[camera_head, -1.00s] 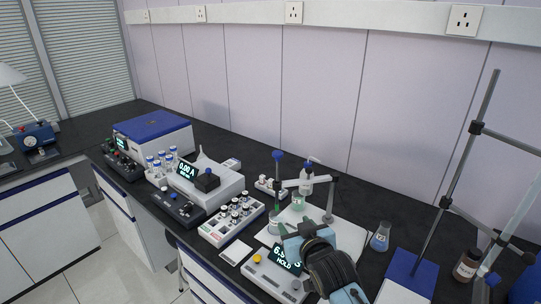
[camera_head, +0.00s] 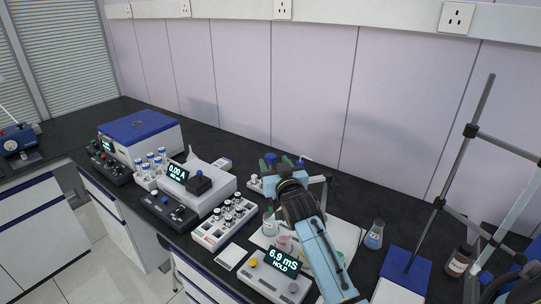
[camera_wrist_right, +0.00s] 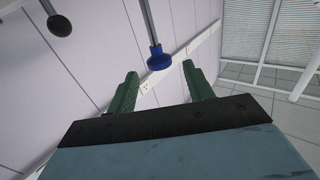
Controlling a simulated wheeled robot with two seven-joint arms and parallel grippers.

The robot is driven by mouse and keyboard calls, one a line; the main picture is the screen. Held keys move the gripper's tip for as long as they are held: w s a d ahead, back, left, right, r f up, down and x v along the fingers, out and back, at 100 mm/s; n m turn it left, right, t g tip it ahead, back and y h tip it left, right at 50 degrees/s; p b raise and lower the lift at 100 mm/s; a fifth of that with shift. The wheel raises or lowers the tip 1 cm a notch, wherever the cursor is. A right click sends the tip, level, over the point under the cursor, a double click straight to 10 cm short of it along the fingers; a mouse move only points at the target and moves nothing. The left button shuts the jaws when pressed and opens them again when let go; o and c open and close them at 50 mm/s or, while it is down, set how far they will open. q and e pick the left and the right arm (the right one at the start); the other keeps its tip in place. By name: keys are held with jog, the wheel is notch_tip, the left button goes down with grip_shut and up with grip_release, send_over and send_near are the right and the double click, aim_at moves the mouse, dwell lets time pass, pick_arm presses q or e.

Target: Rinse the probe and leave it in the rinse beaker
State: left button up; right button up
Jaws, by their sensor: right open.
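The probe's blue cap (camera_head: 286,161) shows at my right gripper in the head view; the probe's lower part is hidden behind the wrist. In the right wrist view the blue cap (camera_wrist_right: 158,60) with its grey stem lies between and slightly beyond the two green fingertips, apart from both. My right gripper (camera_head: 283,162) is open; its fingers also show in the wrist view (camera_wrist_right: 161,72). Below it, a small glass beaker (camera_head: 270,228) and another with pinkish contents (camera_head: 284,243) stand on the white board, partly covered by my arm. I cannot tell which is the rinse beaker. My left gripper is out of view.
A meter (camera_head: 274,276) reading 6.9 mS HOLD stands in front. A vial rack (camera_head: 222,222) is to the left. The probe's support arm and stand are partly hidden behind my wrist.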

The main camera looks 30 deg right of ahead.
aim_at(272, 160)
jog(key=shift+x, duration=2.4)
grip_shut()
